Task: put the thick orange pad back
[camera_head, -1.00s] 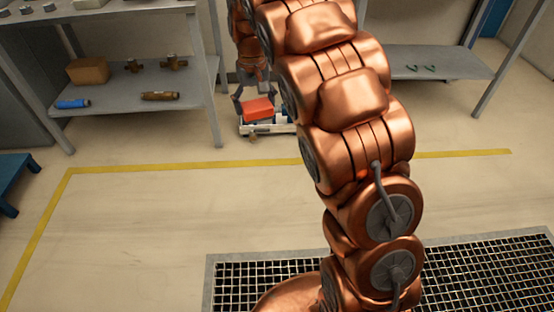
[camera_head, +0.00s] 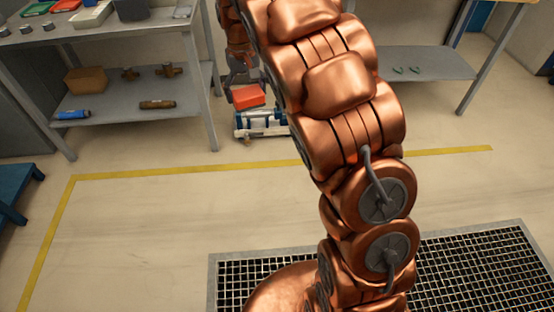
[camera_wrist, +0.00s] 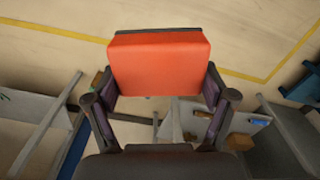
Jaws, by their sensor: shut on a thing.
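The thick orange pad (camera_head: 248,96) is held in my gripper (camera_head: 246,88), just above a low white and blue device on the floor (camera_head: 258,121). In the wrist view, the pad (camera_wrist: 160,62) fills the upper middle, with a dark edge along its far side. The two dark fingers of my gripper (camera_wrist: 160,84) are shut on its left and right sides. My arm hides part of the floor and the device's right end in the head view.
A grey two-level bench (camera_head: 130,106) stands left of the pad, with a brown box (camera_head: 86,79), a blue cylinder (camera_head: 72,115) and brass fittings on its lower shelf. Another grey shelf (camera_head: 425,64) stands at right.

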